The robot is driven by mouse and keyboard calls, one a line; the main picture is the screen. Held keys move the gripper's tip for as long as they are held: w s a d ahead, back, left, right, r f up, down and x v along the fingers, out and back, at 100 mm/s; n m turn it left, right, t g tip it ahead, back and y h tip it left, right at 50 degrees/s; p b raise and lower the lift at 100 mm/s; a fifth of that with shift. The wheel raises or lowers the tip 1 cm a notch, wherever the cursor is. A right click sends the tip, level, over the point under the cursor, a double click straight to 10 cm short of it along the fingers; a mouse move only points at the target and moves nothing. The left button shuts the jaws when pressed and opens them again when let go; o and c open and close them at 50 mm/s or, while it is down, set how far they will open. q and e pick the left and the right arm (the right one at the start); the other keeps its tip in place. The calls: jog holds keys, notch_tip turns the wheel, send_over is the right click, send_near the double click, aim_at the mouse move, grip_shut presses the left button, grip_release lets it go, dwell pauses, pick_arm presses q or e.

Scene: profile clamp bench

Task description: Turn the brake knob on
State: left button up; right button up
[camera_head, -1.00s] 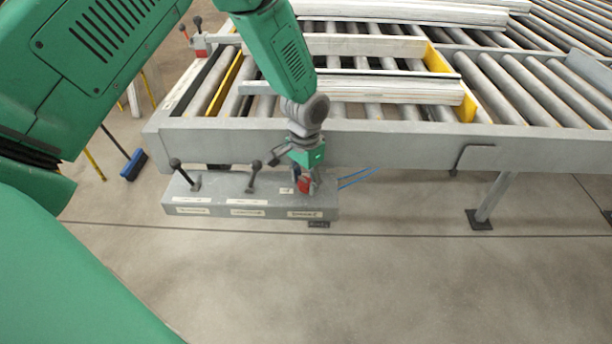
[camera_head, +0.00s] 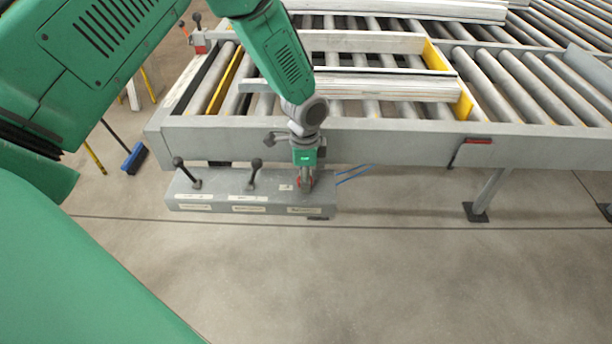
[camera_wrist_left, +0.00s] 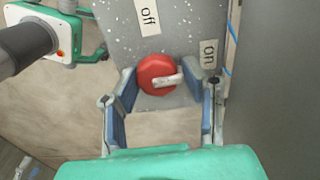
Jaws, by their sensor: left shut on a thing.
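The red round brake knob (camera_wrist_left: 152,71) sits on the speckled grey console (camera_head: 232,187) at its right end. Its pale pointer (camera_wrist_left: 168,80) points right, on the side of the "on" label (camera_wrist_left: 209,53). The "off" label (camera_wrist_left: 149,17) is above the knob in the left wrist view. My left gripper (camera_head: 305,182) reaches down to the knob. In the left wrist view its blue-grey fingers (camera_wrist_left: 160,77) stand on both sides of the knob, shut on it. In the head view the fingers hide most of the knob. My right gripper is not in view.
Two black-knobbed levers (camera_head: 188,174) (camera_head: 253,172) stand on the console to the left. The grey roller table frame (camera_head: 400,146) runs just behind, with pale profiles (camera_head: 385,86) on it. A bracket on its front shows a red strip (camera_head: 478,140). The floor in front is clear.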

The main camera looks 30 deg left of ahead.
pick_arm(q)
jog(key=shift+w+a+r+m, duration=0.1)
jog(key=shift+w+r+m, duration=0.05)
jog(key=shift+m, duration=0.15)
jog(key=o, duration=1.2)
jog(key=shift+c, duration=0.2)
notch_tip(320, 180, up, 12)
